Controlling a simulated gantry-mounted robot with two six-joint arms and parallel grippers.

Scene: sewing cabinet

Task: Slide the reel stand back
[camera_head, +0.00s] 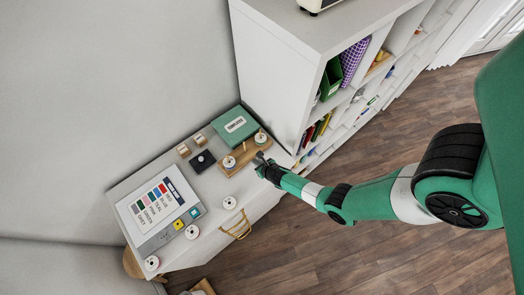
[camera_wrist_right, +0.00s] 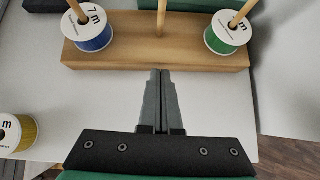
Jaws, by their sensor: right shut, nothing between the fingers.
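The reel stand is a wooden bar (camera_wrist_right: 150,59) with upright pegs, in front of my right gripper in the right wrist view. A blue reel (camera_wrist_right: 91,31) sits on its left peg and a green reel (camera_wrist_right: 226,34) on its right peg; the middle peg is bare. In the head view the stand (camera_head: 244,157) lies on the cabinet top near its right end. My right gripper (camera_wrist_right: 160,75) is shut and empty, its tips close to the middle of the stand's front side; I cannot tell whether they touch. In the head view it (camera_head: 262,163) is beside the stand. My left gripper is not in view.
Behind the stand is a green labelled box (camera_head: 235,126). A dark pad (camera_head: 203,161) and a colour chart (camera_head: 158,207) lie to the left. A loose reel (camera_head: 229,203) stands near the front edge; a yellow reel (camera_wrist_right: 10,133) shows at left. A tall shelf (camera_head: 277,75) stands at right.

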